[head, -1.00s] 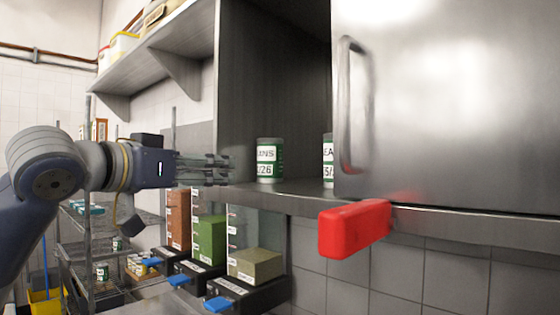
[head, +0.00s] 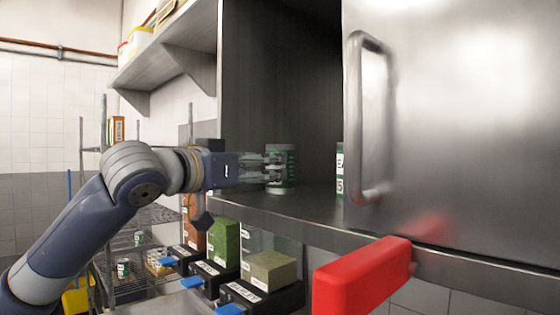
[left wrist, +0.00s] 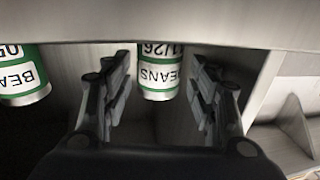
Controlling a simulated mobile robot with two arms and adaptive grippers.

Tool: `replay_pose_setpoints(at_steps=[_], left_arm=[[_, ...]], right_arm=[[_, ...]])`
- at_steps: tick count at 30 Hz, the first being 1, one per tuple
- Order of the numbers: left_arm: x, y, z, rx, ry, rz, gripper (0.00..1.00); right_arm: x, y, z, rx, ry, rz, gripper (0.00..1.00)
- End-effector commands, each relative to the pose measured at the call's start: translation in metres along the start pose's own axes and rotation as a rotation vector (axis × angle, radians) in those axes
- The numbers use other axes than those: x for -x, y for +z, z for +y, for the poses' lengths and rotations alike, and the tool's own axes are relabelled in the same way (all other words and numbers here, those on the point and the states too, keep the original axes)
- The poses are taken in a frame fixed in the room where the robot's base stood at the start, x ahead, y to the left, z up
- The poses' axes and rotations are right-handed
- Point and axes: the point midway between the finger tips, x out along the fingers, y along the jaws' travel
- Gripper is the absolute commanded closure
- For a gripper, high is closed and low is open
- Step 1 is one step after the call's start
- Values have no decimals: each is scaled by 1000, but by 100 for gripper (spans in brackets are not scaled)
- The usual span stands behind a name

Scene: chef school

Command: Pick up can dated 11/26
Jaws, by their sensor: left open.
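The can dated 11/26 (head: 281,149) has a white and green label and stands upright inside the open steel cabinet. In the left wrist view (left wrist: 159,77) its label reads BEANS and 11/26 upside down. My left gripper (head: 274,168) is open, with one finger on each side of this can. I cannot tell whether a finger touches it; in the head view the fingers cover part of its label. A second bean can (head: 340,170) is partly hidden by the cabinet door; it shows at the left in the left wrist view (left wrist: 24,80). My right gripper is out of view.
The steel cabinet door (head: 460,120) with its handle (head: 355,120) is on the right. A red block-like part (head: 360,278) sticks out before the cabinet's front edge. Below are dispensers with green (head: 224,242) and tan blocks (head: 270,270). A wall shelf (head: 165,60) is above my arm.

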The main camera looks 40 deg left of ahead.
Motion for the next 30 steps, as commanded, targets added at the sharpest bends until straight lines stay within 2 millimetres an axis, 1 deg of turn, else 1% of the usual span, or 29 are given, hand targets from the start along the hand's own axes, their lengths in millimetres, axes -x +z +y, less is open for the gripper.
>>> replay_pose_setpoints(at_steps=[1,3,7,11,15,16,17,18,20,21,30], left_arm=[[-9,-2,0,1,0,-7,46],[-18,-2,0,-1,-1,-6,46],[-29,-1,1,-1,0,-2,46],[-32,1,1,-1,0,-1,46],[-32,2,1,0,0,0,46],[-32,1,1,0,0,0,51],[-32,1,1,0,0,0,58],[-31,1,1,0,0,0,67],[-31,1,1,0,0,0,80],[-31,1,1,0,0,0,85],[-31,-1,1,-1,0,3,85]], right_arm=[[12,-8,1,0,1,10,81],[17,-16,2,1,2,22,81],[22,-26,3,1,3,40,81],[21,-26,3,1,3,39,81],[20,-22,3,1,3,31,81],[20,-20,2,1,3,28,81],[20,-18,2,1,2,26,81],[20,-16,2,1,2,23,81],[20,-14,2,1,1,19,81],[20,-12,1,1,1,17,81],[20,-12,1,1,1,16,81]])
